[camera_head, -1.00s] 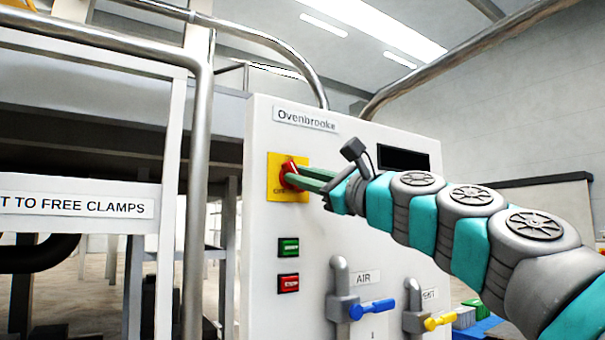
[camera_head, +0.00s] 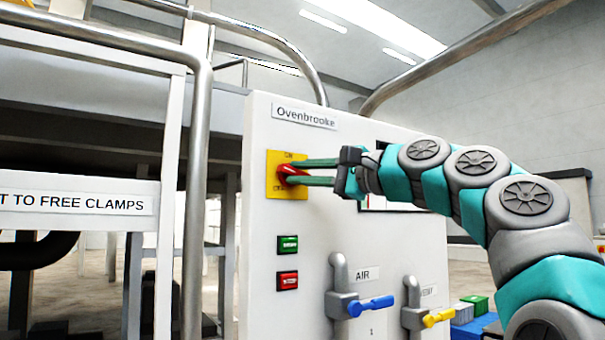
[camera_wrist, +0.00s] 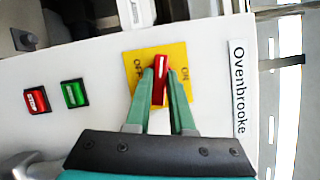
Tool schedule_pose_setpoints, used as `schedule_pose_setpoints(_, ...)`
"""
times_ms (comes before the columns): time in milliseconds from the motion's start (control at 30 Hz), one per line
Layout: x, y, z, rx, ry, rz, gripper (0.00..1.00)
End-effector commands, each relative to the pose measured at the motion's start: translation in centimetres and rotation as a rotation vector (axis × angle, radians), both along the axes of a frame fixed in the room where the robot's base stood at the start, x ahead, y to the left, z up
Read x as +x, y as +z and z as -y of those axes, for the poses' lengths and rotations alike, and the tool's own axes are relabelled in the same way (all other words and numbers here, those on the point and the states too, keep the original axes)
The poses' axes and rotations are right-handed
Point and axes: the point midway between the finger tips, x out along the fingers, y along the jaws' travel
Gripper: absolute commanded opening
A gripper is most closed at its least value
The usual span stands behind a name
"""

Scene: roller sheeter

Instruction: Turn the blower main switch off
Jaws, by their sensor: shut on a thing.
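The blower main switch is a red rotary knob (camera_head: 287,171) on a yellow plate (camera_head: 273,184) on the white Ovenbrooke panel. The plate reads ON at its top and OFF at its bottom. My gripper (camera_head: 290,171) reaches in from the right, with one green finger above the knob and one below. In the wrist view, my gripper (camera_wrist: 160,74) is shut on the red knob (camera_wrist: 160,78), a finger on each side. There the knob's bar stands nearly upright in the picture, between OFF on the left and ON on the right.
Below the switch are a green button (camera_head: 288,245) and a red button (camera_head: 287,281). Lower right are a blue-handled AIR valve (camera_head: 371,307) and a yellow-handled valve (camera_head: 440,318). A steel pipe (camera_head: 199,200) stands left of the panel.

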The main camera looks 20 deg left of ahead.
Motion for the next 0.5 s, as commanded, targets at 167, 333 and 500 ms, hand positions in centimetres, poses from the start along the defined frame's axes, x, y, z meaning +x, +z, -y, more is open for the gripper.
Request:
schedule_pose_setpoints(167, 0.13, -0.21, -0.06, -0.031, 0.000, 0.029, 0.00)
schedule_pose_setpoints(333, 0.11, -0.17, -0.08, -0.051, 0.000, 0.055, 0.00)
schedule_pose_setpoints(500, 0.06, -0.18, -0.05, -0.070, 0.001, 0.076, 0.00)
